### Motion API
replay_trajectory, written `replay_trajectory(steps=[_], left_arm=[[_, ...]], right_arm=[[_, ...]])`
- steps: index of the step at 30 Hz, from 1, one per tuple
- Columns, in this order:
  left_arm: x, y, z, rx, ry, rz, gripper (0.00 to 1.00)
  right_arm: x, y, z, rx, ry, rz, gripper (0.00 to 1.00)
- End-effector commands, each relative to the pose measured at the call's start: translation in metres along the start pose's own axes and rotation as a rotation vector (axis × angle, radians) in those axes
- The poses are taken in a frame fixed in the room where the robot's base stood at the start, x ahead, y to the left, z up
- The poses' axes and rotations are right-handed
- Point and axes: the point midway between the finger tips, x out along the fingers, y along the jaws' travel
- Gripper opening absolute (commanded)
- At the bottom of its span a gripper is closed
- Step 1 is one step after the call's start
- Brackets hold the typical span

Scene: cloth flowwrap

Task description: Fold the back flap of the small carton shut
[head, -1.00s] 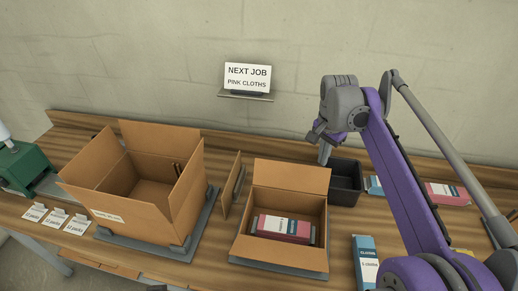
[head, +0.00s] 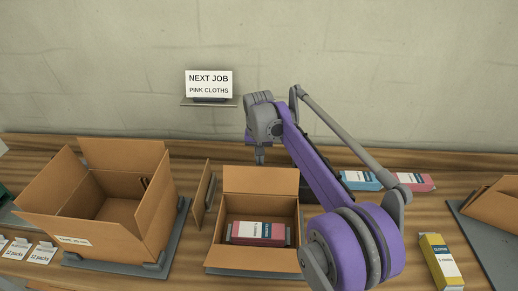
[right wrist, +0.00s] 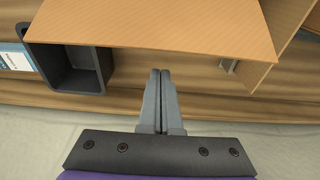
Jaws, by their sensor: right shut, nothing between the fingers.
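The small carton (head: 216,243) stands open in the middle of the bench, with pink-and-white packs (head: 259,231) inside. Its back flap (head: 260,181) stands up, leaning slightly back. My right gripper (head: 260,160) is just behind the flap's top edge, near its middle, pointing down. In the right wrist view the gripper (right wrist: 161,72) is shut and empty, its fingertips close to the edge of the flap (right wrist: 160,25). I cannot tell whether they touch it. My left gripper is not in view.
A larger open carton (head: 125,235) stands at left, with an upright brown panel (head: 203,190) between the cartons. A dark bin (right wrist: 75,80) is near the gripper. Blue (head: 358,180), pink (head: 414,182) and yellow (head: 440,262) packs lie at right. A sign (head: 209,84) is on the wall.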

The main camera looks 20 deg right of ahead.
Motion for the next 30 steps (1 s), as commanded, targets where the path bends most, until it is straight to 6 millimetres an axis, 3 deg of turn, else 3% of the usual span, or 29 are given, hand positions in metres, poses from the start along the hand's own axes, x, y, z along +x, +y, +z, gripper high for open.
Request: replay_trajectory(steps=[1, 9, 30], left_arm=[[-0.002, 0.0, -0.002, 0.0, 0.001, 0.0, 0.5], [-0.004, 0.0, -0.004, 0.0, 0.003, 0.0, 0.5], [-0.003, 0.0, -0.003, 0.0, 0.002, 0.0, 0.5]], right_arm=[[-0.011, 0.0, 0.009, -0.002, 0.0, -0.001, 0.0], [-0.026, -0.001, 0.028, -0.001, 0.0, -0.001, 0.0], [-0.03, 0.0, 0.034, -0.001, 0.054, 0.0, 0.0]])
